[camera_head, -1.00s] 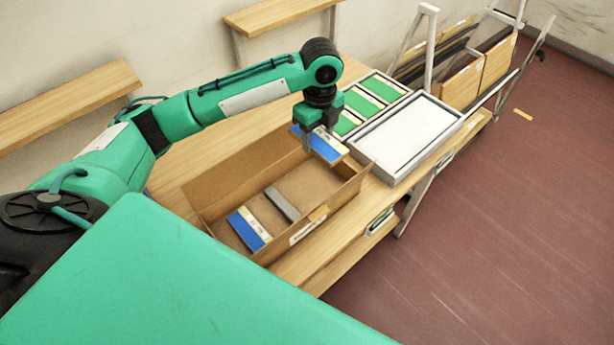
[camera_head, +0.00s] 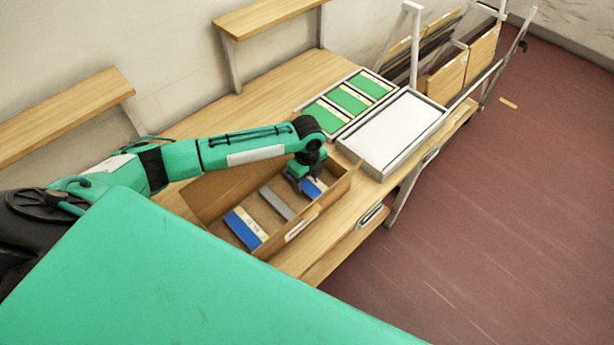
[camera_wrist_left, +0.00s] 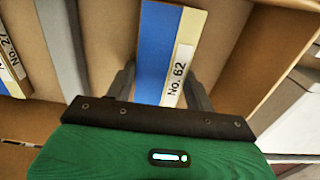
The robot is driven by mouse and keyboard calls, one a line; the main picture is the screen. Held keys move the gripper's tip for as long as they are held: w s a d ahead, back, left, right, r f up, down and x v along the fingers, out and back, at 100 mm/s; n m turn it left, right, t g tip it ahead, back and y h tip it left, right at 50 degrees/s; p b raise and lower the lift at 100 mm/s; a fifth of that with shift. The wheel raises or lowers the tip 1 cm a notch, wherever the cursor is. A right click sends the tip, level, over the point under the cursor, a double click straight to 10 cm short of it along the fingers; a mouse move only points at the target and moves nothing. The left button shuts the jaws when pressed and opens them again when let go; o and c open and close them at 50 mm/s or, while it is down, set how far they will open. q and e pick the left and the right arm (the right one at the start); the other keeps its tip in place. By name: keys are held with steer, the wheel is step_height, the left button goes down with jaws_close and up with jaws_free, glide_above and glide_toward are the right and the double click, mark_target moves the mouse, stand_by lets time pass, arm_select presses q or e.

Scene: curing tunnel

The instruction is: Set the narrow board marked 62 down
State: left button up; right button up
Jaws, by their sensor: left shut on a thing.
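The narrow board marked No. 62 (camera_wrist_left: 155,50) is blue with a tan strip and a white label. In the head view the board (camera_head: 311,188) is inside the right part of the cardboard box (camera_head: 337,193), mostly hidden by my gripper. My left gripper (camera_head: 304,180) is shut on it, a finger at each side in the left wrist view (camera_wrist_left: 160,90). Whether the board touches the box floor I cannot tell. My right gripper is not in view.
A grey divider (camera_head: 277,203) and another blue board (camera_head: 245,228) lie in the box, left of the held board. A tray of green boards (camera_head: 347,99) and a white-topped tray (camera_head: 393,130) stand to the right on the wooden bench (camera_head: 278,84).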

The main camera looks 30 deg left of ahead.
mark_target(307, 182)
arm_select(q)
steer(key=shift+f, duration=0.15)
steer(key=o, duration=1)
steer(key=shift+r, duration=0.4)
step_height(307, 182, up, 11)
steer(key=b, duration=0.3)
steer(key=shift+r+b, duration=0.2)
steer(key=shift+b, duration=0.1)
